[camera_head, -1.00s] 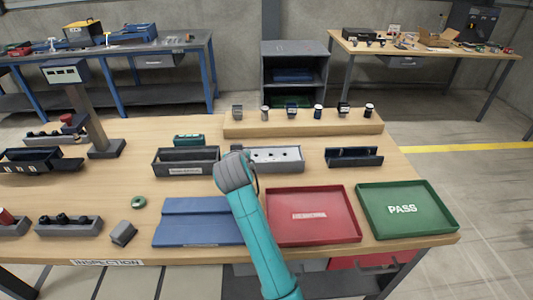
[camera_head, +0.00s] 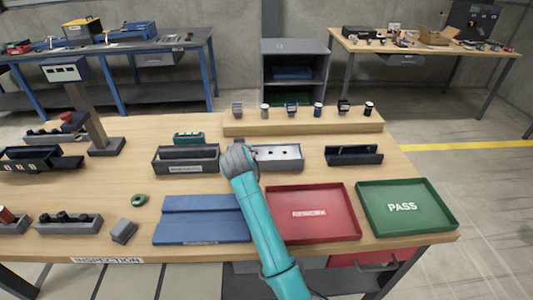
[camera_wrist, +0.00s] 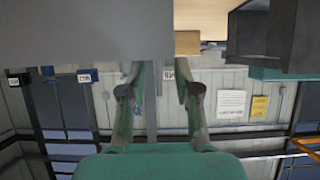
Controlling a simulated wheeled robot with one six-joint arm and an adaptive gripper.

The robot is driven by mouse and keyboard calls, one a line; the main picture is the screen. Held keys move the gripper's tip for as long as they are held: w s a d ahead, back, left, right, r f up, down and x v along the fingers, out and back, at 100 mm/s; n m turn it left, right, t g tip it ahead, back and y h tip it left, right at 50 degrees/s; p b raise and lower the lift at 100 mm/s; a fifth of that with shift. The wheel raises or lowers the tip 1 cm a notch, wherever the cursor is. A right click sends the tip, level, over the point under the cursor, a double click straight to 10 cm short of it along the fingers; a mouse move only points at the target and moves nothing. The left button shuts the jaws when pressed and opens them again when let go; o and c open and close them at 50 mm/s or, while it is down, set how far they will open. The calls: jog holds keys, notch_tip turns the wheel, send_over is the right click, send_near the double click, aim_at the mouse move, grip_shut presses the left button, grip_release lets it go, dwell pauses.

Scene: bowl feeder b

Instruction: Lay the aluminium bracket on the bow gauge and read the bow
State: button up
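My gripper (camera_wrist: 159,82) shows in the wrist view with its two fingers apart and nothing clearly held between them. A large plain grey surface fills the upper left of that view and reaches the fingertips; I cannot tell what it is. In the head view my wrist hides the gripper, between a dark labelled tray and a grey fixture (camera_head: 284,152) with round features on top. That fixture may be the bow gauge; no label confirms it. A column with a display (camera_head: 65,72) stands at the left. I cannot pick out the aluminium bracket for certain.
The labelled tray (camera_head: 172,169) is left of my wrist. A blue mat-like plate (camera_head: 203,232), a red REWORK tray (camera_head: 335,232) and a green PASS tray (camera_head: 425,222) line the front. A wooden riser (camera_head: 300,128) with several small parts runs along the back.

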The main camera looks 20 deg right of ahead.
grip_shut()
jog(key=shift+r, duration=0.1)
